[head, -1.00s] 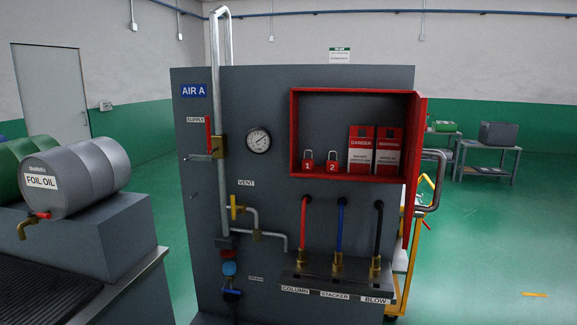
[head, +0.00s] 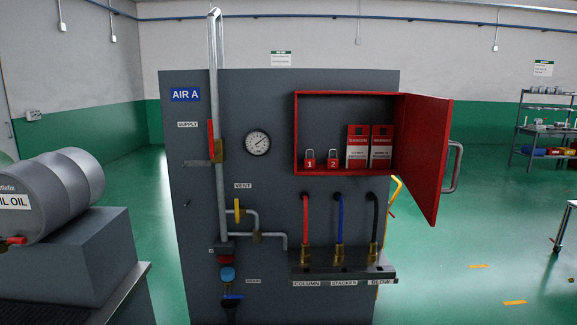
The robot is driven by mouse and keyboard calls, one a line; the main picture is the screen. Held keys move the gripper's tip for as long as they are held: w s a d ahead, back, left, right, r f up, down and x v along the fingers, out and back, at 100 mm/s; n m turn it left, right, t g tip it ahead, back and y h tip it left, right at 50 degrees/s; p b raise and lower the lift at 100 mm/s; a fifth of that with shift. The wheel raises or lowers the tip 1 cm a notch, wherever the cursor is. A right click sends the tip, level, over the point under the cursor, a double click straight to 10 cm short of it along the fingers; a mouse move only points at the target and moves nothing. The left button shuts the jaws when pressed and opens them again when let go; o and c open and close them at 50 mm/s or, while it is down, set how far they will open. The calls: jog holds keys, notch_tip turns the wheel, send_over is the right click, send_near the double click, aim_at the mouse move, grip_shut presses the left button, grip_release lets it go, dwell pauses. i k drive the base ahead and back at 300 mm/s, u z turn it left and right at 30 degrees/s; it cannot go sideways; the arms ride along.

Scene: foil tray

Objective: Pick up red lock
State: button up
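Two red locks stand upright side by side on the floor of an open red box (head: 297,135) on the grey panel (head: 270,105). The left red lock (head: 310,161) is marked 1, and the right red lock (head: 333,161) is marked 2. Both have metal shackles. The box's red door (head: 424,155) is swung open to the right. My gripper is not in view.
Red-and-white tags (head: 357,150) stand right of the locks in the box. Red, blue and black hoses (head: 339,220) rise below it. A supply pipe (head: 219,100) with a red-handled valve and a gauge (head: 257,143) are on the left.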

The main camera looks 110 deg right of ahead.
aim_at(309, 163)
jog(key=i, duration=0.65)
jog(key=z, duration=3.35)
jog(key=i, duration=0.7)
jog(key=u, duration=0.1)
